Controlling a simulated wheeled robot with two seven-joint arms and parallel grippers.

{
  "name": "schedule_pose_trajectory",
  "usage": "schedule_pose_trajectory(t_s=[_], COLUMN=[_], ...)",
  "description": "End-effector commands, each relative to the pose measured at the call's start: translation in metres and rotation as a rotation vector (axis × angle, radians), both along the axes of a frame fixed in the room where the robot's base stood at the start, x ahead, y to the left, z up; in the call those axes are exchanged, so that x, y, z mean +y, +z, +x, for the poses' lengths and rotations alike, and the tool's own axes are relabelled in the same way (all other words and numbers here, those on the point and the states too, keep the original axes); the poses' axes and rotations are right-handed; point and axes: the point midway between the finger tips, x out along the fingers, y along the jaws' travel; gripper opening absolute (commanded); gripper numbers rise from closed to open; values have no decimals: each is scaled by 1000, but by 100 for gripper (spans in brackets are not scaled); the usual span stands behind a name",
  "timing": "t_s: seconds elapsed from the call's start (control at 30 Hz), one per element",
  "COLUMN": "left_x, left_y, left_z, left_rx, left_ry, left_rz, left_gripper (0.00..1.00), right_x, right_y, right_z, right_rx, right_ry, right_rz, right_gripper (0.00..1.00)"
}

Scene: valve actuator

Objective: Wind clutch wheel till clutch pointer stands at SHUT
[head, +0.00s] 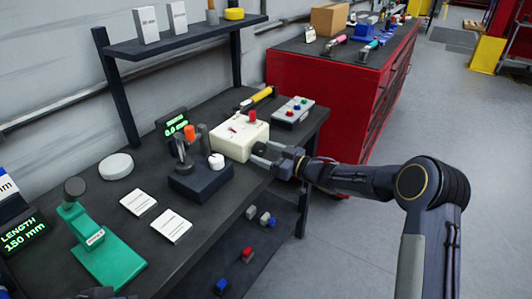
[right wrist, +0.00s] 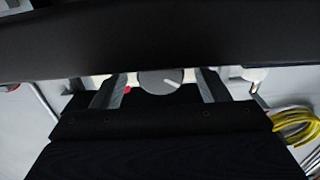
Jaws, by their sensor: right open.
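A cream-white box (head: 232,146), which looks like the valve actuator, stands on the dark bench with a red knob (head: 252,117) and a small red mark on top. The clutch pointer's reading and the SHUT label are too small to read. My right gripper (head: 262,155) is open at the box's right front side. In the right wrist view, a grey round wheel (right wrist: 160,81) with a pale line lies between its open fingers (right wrist: 164,88); I cannot tell if they touch it. A dark part at the bottom edge of the head view (head: 100,293) may be my left gripper.
A dark fixture (head: 200,181) with an orange-topped lever stands left of the box. A panel of coloured buttons (head: 293,111) lies behind it. White cards (head: 138,202), a white disc (head: 116,166) and a green device (head: 105,255) are on the left. A red cabinet (head: 325,100) stands behind.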

Motion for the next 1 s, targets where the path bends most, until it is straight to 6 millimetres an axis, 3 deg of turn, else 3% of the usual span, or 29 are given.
schedule_pose_trajectory(t_s=[0.3,0.63,0.77,1.0], left_x=[0,0,0,0], left_y=[0,0,7,45], left_z=[0,0,0,0], left_rx=[0,0,0,0], left_ry=[0,0,0,0], left_rz=[0,0,0,0], left_gripper=[0,0,0,0], right_x=[3,3,3,3], right_y=[0,0,2,6], right_z=[2,2,2,1], right_rx=[1,1,22,263], right_ry=[-1,-1,-1,-1], right_rz=[1,1,15,187], right_gripper=[67,24,24,24])
